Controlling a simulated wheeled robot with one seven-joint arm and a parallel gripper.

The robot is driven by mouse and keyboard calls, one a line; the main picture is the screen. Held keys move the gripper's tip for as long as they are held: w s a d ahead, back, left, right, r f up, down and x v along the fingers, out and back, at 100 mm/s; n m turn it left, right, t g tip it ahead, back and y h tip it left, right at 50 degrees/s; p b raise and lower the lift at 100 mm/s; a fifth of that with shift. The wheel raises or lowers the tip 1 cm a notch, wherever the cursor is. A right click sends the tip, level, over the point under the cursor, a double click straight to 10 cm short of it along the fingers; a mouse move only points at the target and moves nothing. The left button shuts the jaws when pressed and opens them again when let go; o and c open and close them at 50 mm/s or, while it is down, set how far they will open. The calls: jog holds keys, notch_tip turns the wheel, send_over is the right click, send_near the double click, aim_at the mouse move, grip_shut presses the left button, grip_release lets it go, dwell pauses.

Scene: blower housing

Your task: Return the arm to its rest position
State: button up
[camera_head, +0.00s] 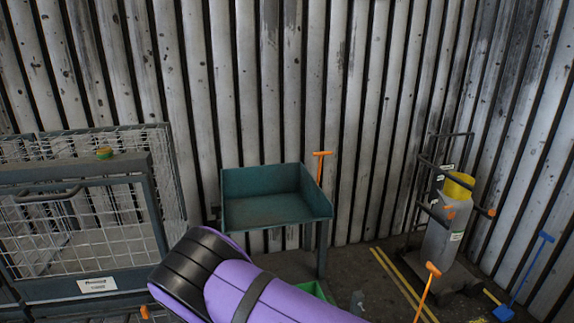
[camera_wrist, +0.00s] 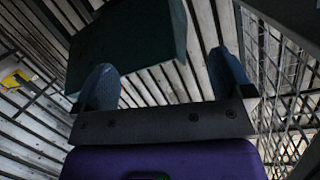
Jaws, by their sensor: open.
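My gripper (camera_wrist: 162,62) shows in the wrist view with its two blue-grey fingers wide apart and nothing between them. My purple and black arm (camera_head: 250,290) reaches in from the bottom of the head view, where the gripper itself cannot be made out. A dark green open tray on legs (camera_head: 268,213) stands behind the arm against the wall. It also fills the top of the wrist view (camera_wrist: 125,45), beyond the fingers. I see no contact between the fingers and the tray.
A trolley with a grey cylinder (camera_head: 440,235) stands at the right. Orange-handled (camera_head: 427,290) and blue (camera_head: 525,275) tools stand near it. A green container (camera_head: 318,290) sits low behind my arm.

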jog(key=w+d+r+m+g, duration=0.1)
jog(key=w+d+r, duration=0.2)
jog(key=r, duration=0.3)
jog(key=w+d+r+g, duration=0.1)
jog(key=w+d+r, duration=0.15)
jog(key=r, duration=0.45)
jog(key=s+d+r+g, duration=0.2)
jog(key=d+r, duration=0.8)
jog(key=r, duration=0.3)
jog(key=s+d+r+g, duration=0.2)
jog(key=d+r, duration=0.9)
jog(key=r, duration=0.3)
jog(key=s+d+r+n+g, duration=0.1)
jog(key=s+d+r, duration=0.4)
jog(key=s+d, duration=0.25)
jog(key=s+d+r+n+g, duration=0.1)
jog(key=s+d+r, duration=0.4)
jog(key=s+d, duration=0.3)
jog(key=s+d+g+h, duration=0.1)
jog(key=s+d, duration=0.4)
jog(key=s, duration=0.6)
jog(key=s+d+g+h, duration=0.1)
jog(key=s+d, duration=0.3)
jog(key=s, duration=0.8)
jog(key=shift+d, duration=0.35)
